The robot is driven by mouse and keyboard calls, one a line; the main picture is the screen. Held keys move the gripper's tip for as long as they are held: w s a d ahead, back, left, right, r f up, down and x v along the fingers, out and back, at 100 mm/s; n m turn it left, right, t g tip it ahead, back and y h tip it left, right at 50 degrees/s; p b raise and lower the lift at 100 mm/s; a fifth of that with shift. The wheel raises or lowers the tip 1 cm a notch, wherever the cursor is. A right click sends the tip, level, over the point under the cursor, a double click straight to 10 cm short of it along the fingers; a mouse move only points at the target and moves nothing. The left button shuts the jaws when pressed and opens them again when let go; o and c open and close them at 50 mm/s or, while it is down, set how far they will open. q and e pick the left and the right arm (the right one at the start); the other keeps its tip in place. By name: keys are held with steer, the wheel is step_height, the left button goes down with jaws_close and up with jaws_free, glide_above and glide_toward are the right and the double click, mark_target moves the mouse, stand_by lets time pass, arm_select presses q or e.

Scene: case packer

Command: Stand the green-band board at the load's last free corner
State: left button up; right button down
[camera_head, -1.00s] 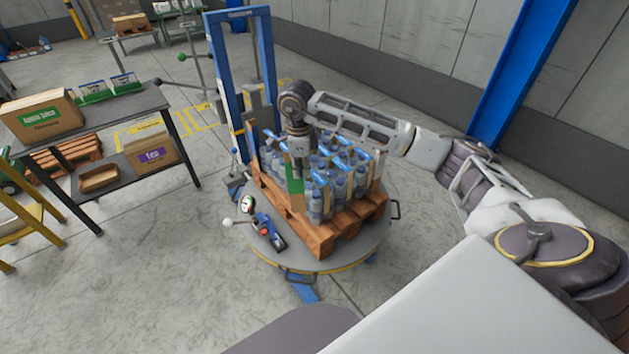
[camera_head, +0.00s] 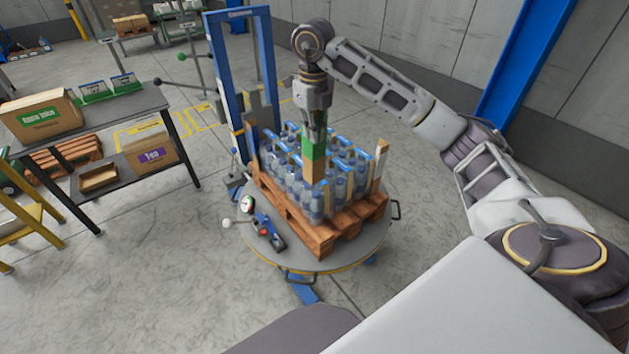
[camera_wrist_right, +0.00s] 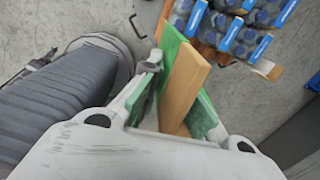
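My right gripper (camera_head: 315,135) is shut on the green-band board (camera_head: 314,170), a wood-coloured angled board with a green band, held roughly upright. In the head view the board overlaps the front bottles of the load (camera_head: 312,200), its lower end well above the pallet (camera_head: 325,234). In the right wrist view the board (camera_wrist_right: 186,85) sits between the fingers (camera_wrist_right: 178,98), beside the bottles (camera_wrist_right: 235,30). Another board (camera_head: 379,160) stands at the load's right corner. The far corners are partly hidden. My left gripper is out of view.
The pallet rests on a round turntable (camera_head: 318,263) beside a blue mast (camera_head: 239,100). A gauge and control unit (camera_head: 268,232) sits at its front left. A bench with boxes (camera_head: 130,108) stands at left. Open floor lies between.

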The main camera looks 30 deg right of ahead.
mark_target(314, 148)
steer(key=shift+s+d+r+m, duration=0.1)
steer(key=shift+r+m, duration=0.2)
steer(key=shift+f, duration=0.1)
step_height(314, 148, down, 5)
steer(key=shift+r+b, duration=0.2)
steer(key=shift+b, duration=0.3)
step_height(314, 148, down, 19)
steer(key=p, duration=0.1)
stand_by(0.7)
steer(key=shift+f, duration=0.1)
